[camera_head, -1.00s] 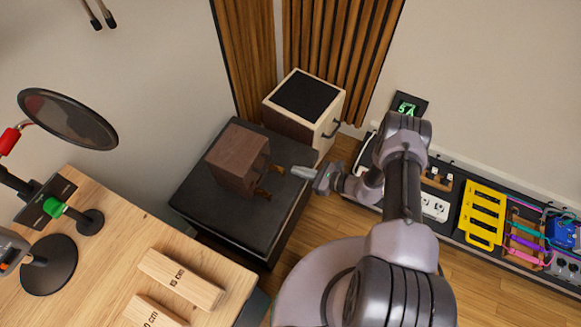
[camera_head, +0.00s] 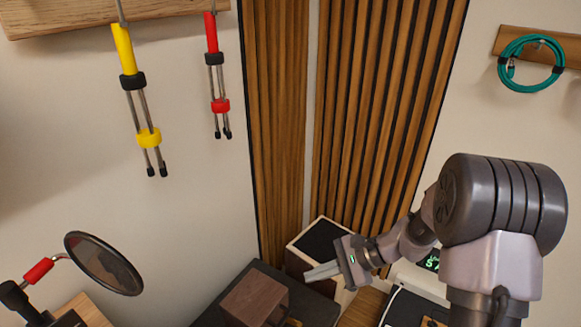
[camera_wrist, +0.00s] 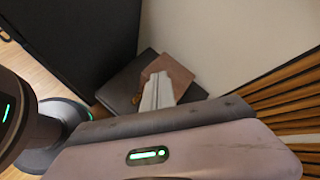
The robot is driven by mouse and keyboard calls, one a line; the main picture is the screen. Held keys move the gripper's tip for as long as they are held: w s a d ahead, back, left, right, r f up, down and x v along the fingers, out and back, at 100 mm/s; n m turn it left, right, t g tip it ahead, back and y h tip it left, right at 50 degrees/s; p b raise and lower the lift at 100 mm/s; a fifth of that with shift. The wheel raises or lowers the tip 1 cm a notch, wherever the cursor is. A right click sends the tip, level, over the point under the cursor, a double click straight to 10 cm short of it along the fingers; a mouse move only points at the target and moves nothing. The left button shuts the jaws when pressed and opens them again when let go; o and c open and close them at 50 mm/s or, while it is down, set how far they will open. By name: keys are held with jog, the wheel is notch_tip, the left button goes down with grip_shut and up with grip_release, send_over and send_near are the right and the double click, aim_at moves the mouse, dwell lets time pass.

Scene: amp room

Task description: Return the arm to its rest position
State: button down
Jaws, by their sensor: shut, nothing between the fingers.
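My gripper (camera_head: 322,272) is shut and empty, raised in the air in front of the corner of the room. In the head view its fingers point left, over the gap between a dark wooden box (camera_head: 254,298) and a pale-edged box with a black top (camera_head: 322,240). In the wrist view the closed fingers (camera_wrist: 158,92) overlap the wooden box (camera_wrist: 172,70), which stands on a black cabinet (camera_wrist: 125,82). The fingers look apart from the box, though the exact gap is hard to tell.
A round pop filter (camera_head: 104,262) stands at lower left. Yellow (camera_head: 136,95) and red (camera_head: 215,75) tools hang on the left wall. A teal cable coil (camera_head: 531,63) hangs at upper right. Wooden slats (camera_head: 385,110) line the corner. The air above the boxes is clear.

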jog(key=s+d+r+n+t+h, duration=0.2)
jog(key=s+r+n+h, duration=0.2)
jog(key=s+r, duration=0.5)
jog(key=s+d+r+n+t+h, duration=0.1)
jog(key=s+r+n+h, duration=0.3)
jog(key=s+r, duration=0.5)
jog(key=s+n+t, duration=0.1)
jog(key=s, duration=0.2)
jog(key=shift+s+d+r+t+h, duration=0.3)
jog(key=shift+s+d, duration=0.05)
